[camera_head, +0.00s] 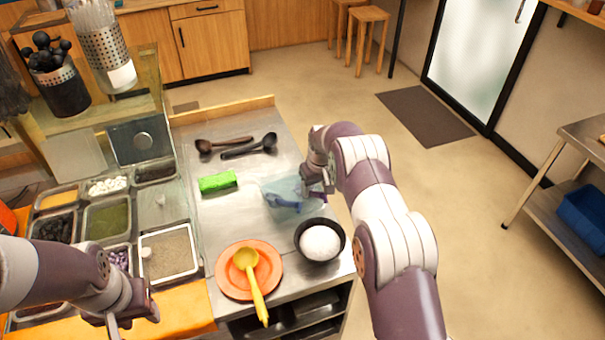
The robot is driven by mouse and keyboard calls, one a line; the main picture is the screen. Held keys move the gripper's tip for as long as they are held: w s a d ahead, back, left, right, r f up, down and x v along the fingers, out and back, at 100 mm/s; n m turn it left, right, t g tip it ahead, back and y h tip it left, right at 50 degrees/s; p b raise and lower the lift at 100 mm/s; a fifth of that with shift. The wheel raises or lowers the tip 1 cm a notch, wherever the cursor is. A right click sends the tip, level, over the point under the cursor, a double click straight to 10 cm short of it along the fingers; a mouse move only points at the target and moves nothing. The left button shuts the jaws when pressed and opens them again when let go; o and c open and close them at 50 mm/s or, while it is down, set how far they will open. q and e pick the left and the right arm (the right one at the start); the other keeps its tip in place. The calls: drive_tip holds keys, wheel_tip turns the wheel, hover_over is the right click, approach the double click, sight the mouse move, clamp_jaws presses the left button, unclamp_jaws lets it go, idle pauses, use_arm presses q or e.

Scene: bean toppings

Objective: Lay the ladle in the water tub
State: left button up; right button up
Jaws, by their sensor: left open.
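A yellow ladle (256,285) lies on the orange plate (230,288) at the front of the steel counter, its handle over the plate's front rim. Behind it are a dark brown ladle (205,146) and a black ladle (266,143). A see-through bluish tub (284,208), apparently the water tub, stands right of centre. A blue shape (274,200) shows in it, too unclear to name. My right gripper (312,192) is at the tub's right side; its fingertips are partly hidden. My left gripper (113,326) is open, low at the left, away from the ladles.
A dark bowl (341,250) with a white mound stands right of the plate. A green block (217,182) lies left of the tub. Topping trays (168,254) fill the left side. A glass guard and utensil holders (62,92) stand at the back left.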

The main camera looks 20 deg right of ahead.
wheel_tip(320, 180, up, 12)
drive_tip(key=s+b, duration=0.2)
drive_tip(key=shift+r+b, duration=0.2)
drive_tip(key=shift+b, duration=0.15)
drive_tip(key=shift+w, duration=0.1)
